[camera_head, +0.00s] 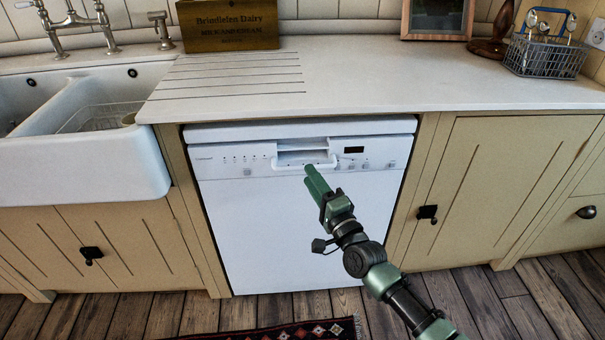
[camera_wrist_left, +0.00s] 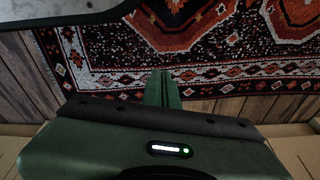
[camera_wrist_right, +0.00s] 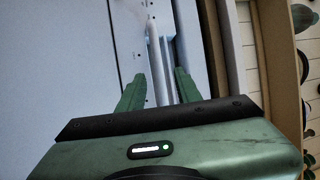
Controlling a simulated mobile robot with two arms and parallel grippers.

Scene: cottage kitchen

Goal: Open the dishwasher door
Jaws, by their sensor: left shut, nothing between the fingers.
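The white dishwasher (camera_head: 260,230) stands under the counter, its door shut flush and upright. Its white handle (camera_head: 286,168) curves below a recess in the control panel. My right gripper (camera_head: 309,172) is at the handle, near its middle. In the right wrist view, the right gripper's fingers (camera_wrist_right: 160,74) are apart, with the pale handle bar (camera_wrist_right: 154,45) in line with the gap between them. I cannot tell whether they touch it. My left gripper (camera_wrist_left: 166,76) is shut and empty, seen only in the left wrist view, above a patterned rug.
The rug (camera_head: 300,331) lies on the wooden floor (camera_head: 190,312) in front of the dishwasher. A white sink (camera_head: 110,165) is on the left; a cupboard (camera_head: 500,190) is on the right. The counter (camera_head: 350,80) above holds a wooden box (camera_head: 228,25) and a wire basket (camera_head: 545,57).

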